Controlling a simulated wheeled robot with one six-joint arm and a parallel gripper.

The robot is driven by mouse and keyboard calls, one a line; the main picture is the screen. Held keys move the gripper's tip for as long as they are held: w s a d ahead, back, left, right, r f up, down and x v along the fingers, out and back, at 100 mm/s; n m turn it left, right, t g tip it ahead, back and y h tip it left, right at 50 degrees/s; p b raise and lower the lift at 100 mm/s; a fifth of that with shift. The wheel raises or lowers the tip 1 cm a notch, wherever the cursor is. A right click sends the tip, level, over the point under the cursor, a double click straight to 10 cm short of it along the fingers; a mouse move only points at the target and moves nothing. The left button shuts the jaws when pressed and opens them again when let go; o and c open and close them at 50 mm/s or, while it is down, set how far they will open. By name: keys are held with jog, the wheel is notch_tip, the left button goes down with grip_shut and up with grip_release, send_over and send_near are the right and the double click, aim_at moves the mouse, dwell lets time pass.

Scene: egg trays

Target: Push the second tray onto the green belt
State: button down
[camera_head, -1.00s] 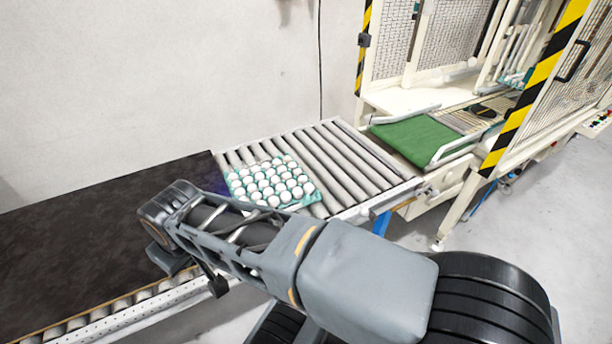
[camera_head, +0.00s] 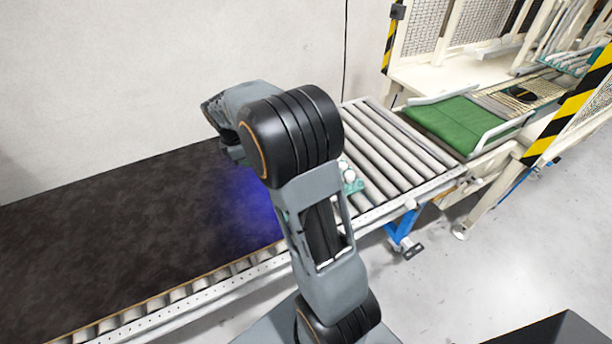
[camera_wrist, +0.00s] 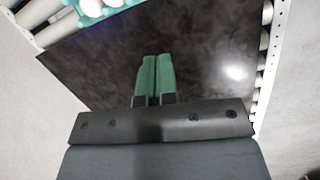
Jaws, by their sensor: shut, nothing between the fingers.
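The egg tray is teal with white eggs. In the head view a corner of the tray (camera_head: 353,186) shows beside my arm, on the grey rollers; my arm hides the rest. The tray's edge (camera_wrist: 115,8) also shows at the top of the wrist view with a few eggs. My gripper (camera_wrist: 155,62) has green fingers, shut together and empty, over the dark mat on this side of the tray. The fingertips are apart from the tray in the picture. My gripper is hidden in the head view. The green belt (camera_head: 455,122) lies beyond the rollers, inside the machine.
The roller conveyor (camera_head: 385,140) runs from the dark mat (camera_head: 120,230) toward the green belt. A white wall stands behind. A yellow-and-black striped post (camera_head: 565,115) and mesh guards flank the belt. Bare rollers lie between tray and belt.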

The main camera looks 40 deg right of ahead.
jog(key=f+b, duration=0.3)
jog(key=f, duration=0.2)
jog(key=w+d+f+n+b, duration=0.1)
jog(key=f+b, duration=0.2)
jog(key=f, duration=0.2)
jog(key=w+f+n+b, duration=0.1)
jog(key=f+b, duration=0.2)
jog(key=f, duration=0.2)
jog(key=shift+w+d+f+g, duration=0.15)
jog(key=shift+d+f+g, duration=0.1)
jog(key=shift+g, duration=0.05)
jog(key=shift+d, duration=0.1)
jog(key=shift+s+d+p, duration=0.55)
jog(key=shift+d+p, duration=0.05)
jog(key=shift+d, duration=2)
jog(key=shift+s+d+p, duration=0.5)
jog(key=shift+d+p, duration=0.1)
jog(key=shift+d, duration=1.95)
jog(key=shift+s+d+p, duration=0.55)
jog(key=shift+d+p, duration=0.05)
jog(key=shift+d, duration=2)
